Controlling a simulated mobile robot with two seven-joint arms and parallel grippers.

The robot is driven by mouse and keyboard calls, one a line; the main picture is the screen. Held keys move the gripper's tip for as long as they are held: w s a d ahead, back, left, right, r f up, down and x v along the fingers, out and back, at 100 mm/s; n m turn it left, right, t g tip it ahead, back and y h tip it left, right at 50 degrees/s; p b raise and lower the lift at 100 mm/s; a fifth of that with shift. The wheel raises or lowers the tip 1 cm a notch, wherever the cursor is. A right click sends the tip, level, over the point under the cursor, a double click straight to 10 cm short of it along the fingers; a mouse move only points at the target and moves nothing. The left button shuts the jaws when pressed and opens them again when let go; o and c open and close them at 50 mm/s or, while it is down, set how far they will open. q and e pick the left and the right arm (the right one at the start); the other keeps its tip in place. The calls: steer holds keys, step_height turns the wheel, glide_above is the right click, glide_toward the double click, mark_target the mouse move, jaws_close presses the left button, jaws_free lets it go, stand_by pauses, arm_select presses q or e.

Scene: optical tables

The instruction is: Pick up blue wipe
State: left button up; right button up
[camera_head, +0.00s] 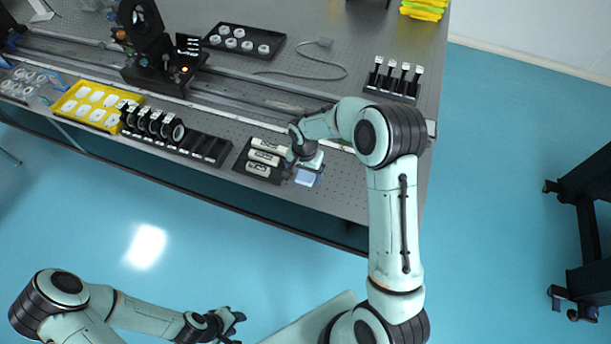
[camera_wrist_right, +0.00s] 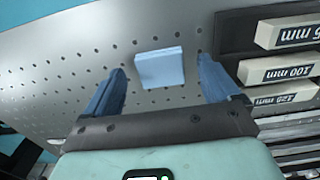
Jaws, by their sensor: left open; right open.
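The blue wipe (camera_wrist_right: 160,68) is a light blue folded square lying flat on the perforated grey table top. In the right wrist view it lies between and just beyond the fingertips of my right gripper (camera_wrist_right: 158,75), which is open and empty. In the head view the wipe (camera_head: 306,178) shows at the table's front edge, partly hidden by my right gripper (camera_head: 300,165) above it. My left gripper (camera_head: 235,322) is open and empty, away from the table at the bottom of the head view.
A black tray (camera_head: 240,171) with white labelled boxes stands immediately left of the wipe. Further left are a black rack of round optics (camera_head: 150,124) and a yellow tray (camera_head: 58,108). A rail (camera_head: 225,105) runs behind. The table top right of the wipe is clear.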

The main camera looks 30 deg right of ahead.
mark_target(304, 177)
steer(key=shift+w+f, duration=0.1)
steer(key=shift+f, duration=0.65)
steer(key=c, duration=1.1)
steer(key=shift+r, duration=0.1)
step_height(304, 177, up, 20)
steer(key=shift+p, duration=0.4)
steer(key=shift+o, duration=0.3)
